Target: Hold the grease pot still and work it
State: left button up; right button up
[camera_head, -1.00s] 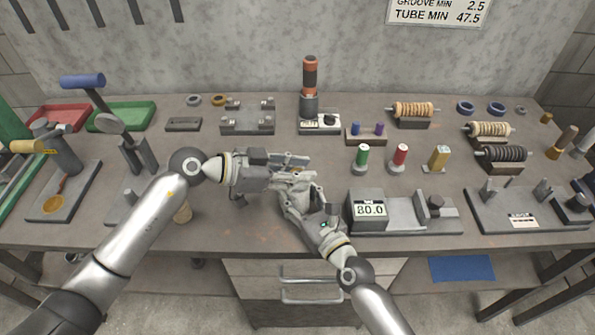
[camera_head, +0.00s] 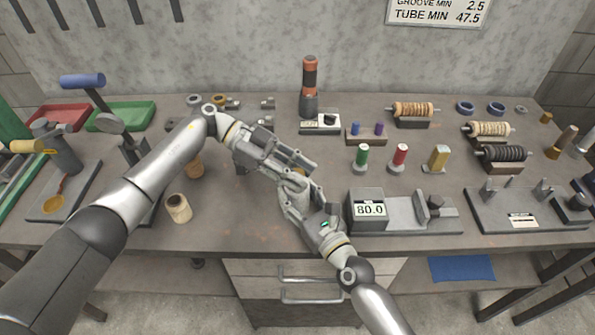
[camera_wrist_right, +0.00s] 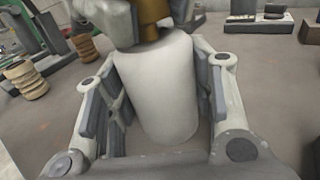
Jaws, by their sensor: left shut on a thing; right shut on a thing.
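The grease pot, a pale cylinder (camera_wrist_right: 157,85) with a brass-coloured top (camera_wrist_right: 152,28), stands between the fingers of my right gripper (camera_wrist_right: 157,110) in the right wrist view. My right gripper is shut on its body. My left gripper's fingers come in from above in that view (camera_wrist_right: 150,15) and are shut around the brass-coloured top. In the head view my left gripper (camera_head: 298,168) and right gripper (camera_head: 298,190) meet over the middle of the bench, and they hide most of the pot.
Two small ribbed pieces, one pale (camera_head: 179,208) and one brown (camera_head: 195,167), stand on the bench left of the grippers. A gauge reading 80.0 (camera_head: 369,209) is close on the right. The bench front between them is clear.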

pick_arm(q)
jog(key=shift+f+m+g+y, duration=0.15)
jog(key=shift+m+g+y, duration=0.55)
jog(key=shift+m+g, duration=0.45)
jog(key=shift+m+g+y, duration=0.3)
jog(key=shift+m+g, duration=0.15)
jog(key=o, duration=1.1)
jog(key=shift+c, duration=0.2)
notch_tip(320, 180, up, 10)
jog(key=shift+r, duration=0.1)
